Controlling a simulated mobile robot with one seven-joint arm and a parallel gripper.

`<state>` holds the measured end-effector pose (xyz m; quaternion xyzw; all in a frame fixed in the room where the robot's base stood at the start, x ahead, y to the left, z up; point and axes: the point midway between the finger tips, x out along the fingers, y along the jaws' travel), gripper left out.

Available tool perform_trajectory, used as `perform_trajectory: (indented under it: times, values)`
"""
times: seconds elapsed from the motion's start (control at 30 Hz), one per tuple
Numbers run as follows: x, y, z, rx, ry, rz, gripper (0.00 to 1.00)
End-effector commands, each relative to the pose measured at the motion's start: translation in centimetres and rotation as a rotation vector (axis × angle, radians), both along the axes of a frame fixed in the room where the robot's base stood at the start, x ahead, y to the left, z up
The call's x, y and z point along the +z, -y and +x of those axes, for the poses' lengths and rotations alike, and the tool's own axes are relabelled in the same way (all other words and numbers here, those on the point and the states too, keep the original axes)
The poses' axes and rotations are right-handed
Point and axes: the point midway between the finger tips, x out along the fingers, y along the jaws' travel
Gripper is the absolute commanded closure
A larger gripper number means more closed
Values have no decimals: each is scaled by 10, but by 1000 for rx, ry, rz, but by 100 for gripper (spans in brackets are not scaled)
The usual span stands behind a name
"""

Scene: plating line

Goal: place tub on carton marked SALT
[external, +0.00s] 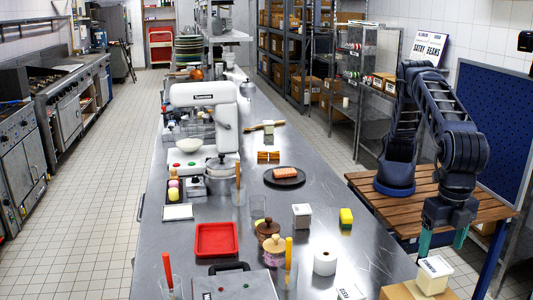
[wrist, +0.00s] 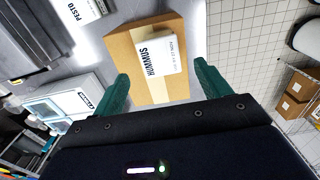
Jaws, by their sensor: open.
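A white tub (external: 433,275) sits on top of a brown cardboard carton (external: 397,291) at the bottom right of the external view. In the wrist view the tub (wrist: 172,58) has a white lid reading HUMMUS and rests on the carton (wrist: 124,48). My gripper (external: 441,247) is above the tub, its green fingers pointing down. In the wrist view my gripper (wrist: 161,69) is open and empty, with a finger on each side of the tub and gaps between. I cannot read SALT on any carton; this carton's marked side is not visible.
A white PESTO-labelled item (external: 349,292) stands left of the carton. A paper roll (external: 325,261), a white-lidded container (external: 302,216), a yellow sponge (external: 346,218) and a red tray (external: 217,239) are on the steel counter (external: 375,255). A wooden-slat table (external: 408,207) stands right.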

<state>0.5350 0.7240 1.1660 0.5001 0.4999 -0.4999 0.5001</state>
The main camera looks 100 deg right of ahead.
Motion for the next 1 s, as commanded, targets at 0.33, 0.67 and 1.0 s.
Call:
perform_trajectory:
  times: [0.33,0.67,1.0]
  values:
    - [23,0,0,-1,0,0,24]
    - [35,18,13,-30,8,6,24]
    - [106,156,79,-241,59,45,24]
